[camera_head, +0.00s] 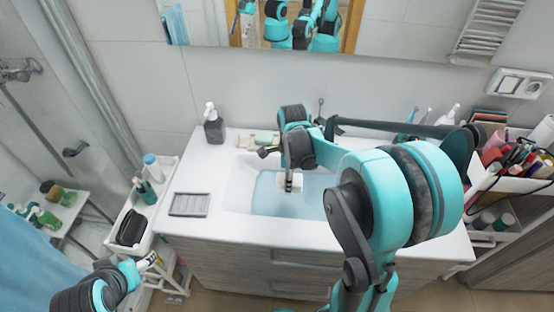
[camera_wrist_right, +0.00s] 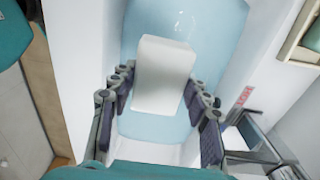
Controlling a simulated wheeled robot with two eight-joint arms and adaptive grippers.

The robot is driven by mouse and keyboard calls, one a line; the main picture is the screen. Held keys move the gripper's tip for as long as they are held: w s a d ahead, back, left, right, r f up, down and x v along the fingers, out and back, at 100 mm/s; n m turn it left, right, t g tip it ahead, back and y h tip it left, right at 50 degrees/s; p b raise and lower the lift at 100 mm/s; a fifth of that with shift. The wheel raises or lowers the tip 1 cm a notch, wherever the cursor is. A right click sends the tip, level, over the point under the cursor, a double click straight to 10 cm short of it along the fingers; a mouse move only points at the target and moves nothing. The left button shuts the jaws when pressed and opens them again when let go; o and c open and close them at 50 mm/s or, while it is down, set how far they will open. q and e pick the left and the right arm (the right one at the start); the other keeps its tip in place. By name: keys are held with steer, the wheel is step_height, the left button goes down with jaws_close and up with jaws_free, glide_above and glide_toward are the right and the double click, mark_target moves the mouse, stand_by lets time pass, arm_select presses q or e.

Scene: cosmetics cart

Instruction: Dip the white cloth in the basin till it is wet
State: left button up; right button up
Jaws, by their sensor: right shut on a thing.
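The white cloth (camera_head: 282,184) is a small pale block, also seen in the right wrist view (camera_wrist_right: 163,70). My right gripper (camera_head: 289,184) is shut on it, with its fingers (camera_wrist_right: 160,92) on either side. The cloth is over the basin (camera_head: 238,187), which holds light blue water (camera_head: 312,190). I cannot tell whether the cloth touches the water. My left gripper (camera_head: 150,260) is low at the left, apart from the counter, beside the white cart; its finger opening is too small to judge.
A dark soap bottle (camera_head: 214,127) and a grey dish (camera_head: 189,204) stand on the counter left of the basin. A white cart (camera_head: 166,190) with bottles is at the left. A crowded cosmetics cart (camera_head: 510,172) is at the right. A faucet (camera_head: 320,108) is behind the basin.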

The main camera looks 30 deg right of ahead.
steer(key=shift+w+d, duration=0.1)
steer(key=shift+d, duration=0.1)
steer(key=shift+s+d+f+b, duration=0.5)
steer(key=shift+d+f, duration=0.1)
steer(key=shift+d, duration=0.1)
steer(key=f+b, duration=0.6)
steer(key=f, duration=0.1)
steer(key=a+f+b, duration=0.1)
steer(key=f+b, duration=0.2)
steer(key=f, duration=0.1)
steer(key=shift+f, duration=0.15)
arm_select(q)
step_height(320, 180, down, 12)
steer(key=b, duration=0.2)
steer(key=shift+s+d+r, duration=0.2)
steer(key=shift+s+d, duration=0.1)
steer(key=shift+d, duration=0.1)
arm_select(e)
steer(key=shift+f, duration=1.3)
step_height(320, 180, up, 14)
steer(key=p, duration=1.1)
steer(key=shift+r, duration=0.1)
arm_select(q)
step_height(320, 180, up, 11)
